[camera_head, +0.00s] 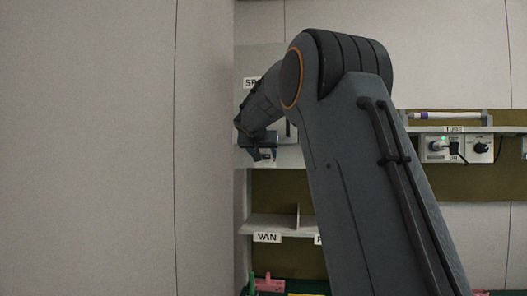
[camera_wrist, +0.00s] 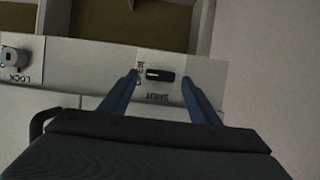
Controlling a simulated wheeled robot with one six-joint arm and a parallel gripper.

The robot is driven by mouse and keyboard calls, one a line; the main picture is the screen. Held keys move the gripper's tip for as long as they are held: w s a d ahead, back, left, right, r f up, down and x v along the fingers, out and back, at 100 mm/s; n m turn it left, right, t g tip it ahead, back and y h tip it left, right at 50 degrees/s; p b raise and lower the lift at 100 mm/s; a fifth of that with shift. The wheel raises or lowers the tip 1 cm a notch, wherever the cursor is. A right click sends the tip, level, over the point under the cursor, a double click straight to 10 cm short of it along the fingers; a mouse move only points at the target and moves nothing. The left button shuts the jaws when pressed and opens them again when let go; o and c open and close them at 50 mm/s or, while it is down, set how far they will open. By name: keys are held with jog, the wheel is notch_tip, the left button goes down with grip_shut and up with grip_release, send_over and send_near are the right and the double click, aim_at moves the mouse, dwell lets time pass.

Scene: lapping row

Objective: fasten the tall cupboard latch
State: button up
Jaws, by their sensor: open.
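In the wrist view a small dark latch handle (camera_wrist: 160,74) with a pale stripe lies crosswise on a light grey panel. My gripper (camera_wrist: 160,77) is open, with one blue finger at each side of the handle and a gap on both sides. I cannot tell how near the panel the fingertips are. In the head view my gripper (camera_head: 262,154) is small, in front of the grey cupboard front, and my arm hides much of it.
A grey knob (camera_wrist: 14,57) labelled LOCK is left of the latch in the wrist view. In the head view a shelf labelled VAN (camera_head: 267,237) is below my gripper. A tall pale wall (camera_head: 205,150) stands close at left. A switch box (camera_head: 457,149) is at right.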

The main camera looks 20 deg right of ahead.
jog(key=shift+w, duration=0.1)
jog(key=c, duration=1.1)
jog(key=shift+o, duration=0.2)
jog(key=shift+f+b, duration=0.15)
jog(key=shift+b, duration=0.4)
jog(key=n+b, duration=0.1)
jog(key=b, duration=0.1)
jog(key=n+h+b, duration=0.1)
jog(key=shift+w+a+f+g+h+b, duration=0.2)
jog(key=shift+w+g+h+b, duration=0.1)
jog(key=shift+g+b, duration=0.1)
jog(key=shift+w+a+f+n+h+b, duration=0.15)
jog(key=shift+n+h+b, duration=0.85)
jog(key=shift+n+b, duration=1.1)
jog(key=shift+s+a+f+n+h+b, duration=0.15)
jog(key=shift+n+h+b, duration=0.85)
jog(key=shift+n+b, duration=1.1)
jog(key=shift+w+a+f+n+h+b, duration=0.15)
jog(key=shift+n+h+b, duration=1.1)
jog(key=shift+b, duration=1.45)
jog(key=shift+n+y, duration=0.25)
jog(key=shift+n, duration=0.1)
